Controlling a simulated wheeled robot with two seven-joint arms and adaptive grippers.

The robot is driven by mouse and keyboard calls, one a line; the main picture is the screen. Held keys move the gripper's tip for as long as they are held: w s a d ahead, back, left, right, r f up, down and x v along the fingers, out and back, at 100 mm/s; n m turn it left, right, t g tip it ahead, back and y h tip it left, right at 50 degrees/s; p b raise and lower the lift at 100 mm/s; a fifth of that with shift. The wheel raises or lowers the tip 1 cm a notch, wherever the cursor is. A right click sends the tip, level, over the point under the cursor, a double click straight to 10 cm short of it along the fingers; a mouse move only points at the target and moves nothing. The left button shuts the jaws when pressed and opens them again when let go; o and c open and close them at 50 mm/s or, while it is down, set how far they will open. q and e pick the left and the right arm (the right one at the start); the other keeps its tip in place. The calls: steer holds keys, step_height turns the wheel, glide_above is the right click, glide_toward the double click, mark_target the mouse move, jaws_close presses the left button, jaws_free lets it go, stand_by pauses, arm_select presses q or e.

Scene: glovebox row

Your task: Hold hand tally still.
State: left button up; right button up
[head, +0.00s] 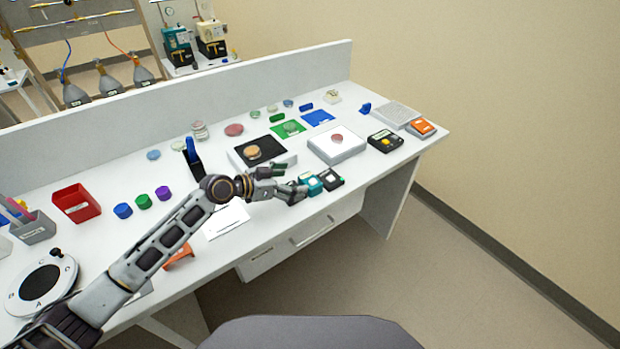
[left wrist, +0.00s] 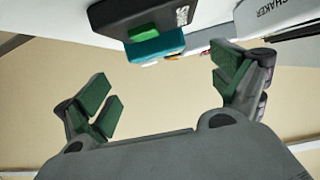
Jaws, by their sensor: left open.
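A small teal device (head: 311,184), which looks like the hand tally, sits near the front edge of the white bench, touching or nearly touching a black device (head: 330,178). In the left wrist view the teal body (left wrist: 155,48) shows beside a black box (left wrist: 135,14) with a green button. My left gripper (head: 288,182) is open and empty, just left of the teal device. In the left wrist view its green-padded fingers (left wrist: 165,85) are spread wide, with the teal body ahead of them. My right gripper is not in view.
A white shaker box (head: 338,145) and a black pad (head: 258,150) lie behind the devices. A black-and-yellow device (head: 385,141) is further right. A drawer (head: 310,232) is under the bench front. Caps (head: 143,202) and a red bin (head: 76,203) stand left.

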mark_target(312, 178)
arm_select(q)
steer(key=x, duration=0.2)
steer(key=shift+w+d, duration=0.15)
steer(key=shift+d, duration=0.1)
steer(key=shift+p+x, duration=0.3)
steer(key=shift+x, duration=1.95)
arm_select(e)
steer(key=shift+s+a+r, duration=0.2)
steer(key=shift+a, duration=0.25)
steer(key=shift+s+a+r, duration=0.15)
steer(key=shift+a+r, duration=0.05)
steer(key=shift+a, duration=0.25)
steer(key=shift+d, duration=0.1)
arm_select(q)
steer(key=shift+c, duration=0.7)
steer(key=c, duration=1)
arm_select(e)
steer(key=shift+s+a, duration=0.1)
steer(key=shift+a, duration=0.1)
